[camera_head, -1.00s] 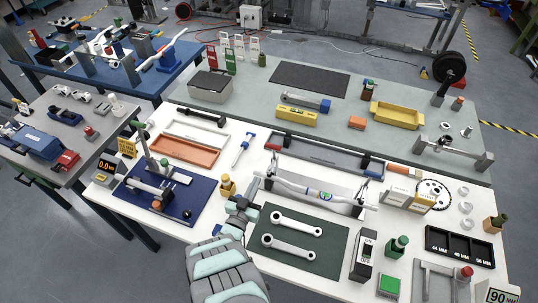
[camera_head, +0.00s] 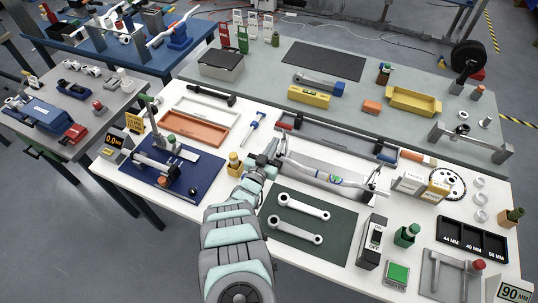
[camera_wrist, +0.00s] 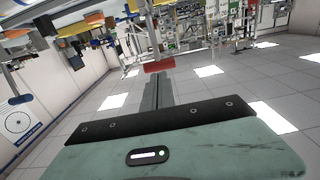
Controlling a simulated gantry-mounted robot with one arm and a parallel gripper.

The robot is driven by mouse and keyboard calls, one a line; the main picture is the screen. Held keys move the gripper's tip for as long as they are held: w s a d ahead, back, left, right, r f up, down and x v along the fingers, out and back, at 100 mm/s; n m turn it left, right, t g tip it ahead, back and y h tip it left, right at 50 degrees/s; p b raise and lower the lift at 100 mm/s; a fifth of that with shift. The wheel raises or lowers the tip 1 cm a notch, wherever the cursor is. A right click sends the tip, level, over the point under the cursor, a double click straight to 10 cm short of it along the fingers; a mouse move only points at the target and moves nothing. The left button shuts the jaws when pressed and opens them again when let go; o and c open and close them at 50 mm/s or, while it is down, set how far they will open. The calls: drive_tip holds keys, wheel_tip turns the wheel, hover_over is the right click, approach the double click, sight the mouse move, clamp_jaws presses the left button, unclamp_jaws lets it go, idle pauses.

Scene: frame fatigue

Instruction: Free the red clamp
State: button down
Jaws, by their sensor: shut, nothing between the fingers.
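The red clamp (camera_head: 284,125) appears as a small red block at the left end of a dark rail behind the grey fixture (camera_head: 335,190). A silver bar with a blue-green label (camera_head: 335,178) lies along this fixture. My gripper (camera_head: 274,157) is shut and empty, beside the fixture's left end and in front of the red block. In the wrist view, the closed fingers (camera_wrist: 157,92) point at a red bar (camera_wrist: 159,65) just beyond their tips. I cannot tell whether they touch it, or whether it is the same red block.
A blue block (camera_head: 385,157) sits at the rail's right end. A green mat (camera_head: 335,232) with two grey wrenches lies in front. An orange tray (camera_head: 195,129) is farther left.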

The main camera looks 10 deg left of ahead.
sight(283, 127)
drive_tip(key=shift+w+d, duration=0.15)
drive_tip(key=shift+w, duration=0.6)
drive_tip(key=shift+w+d, duration=0.1)
drive_tip(key=shift+w, duration=0.65)
drive_tip(key=shift+w+d+f+b, duration=0.1)
drive_tip(key=shift+w+d+b, duration=0.05)
drive_tip(key=shift+w+b, duration=0.55)
drive_tip(key=shift+w+d, duration=0.1)
drive_tip(key=shift+w, duration=0.4)
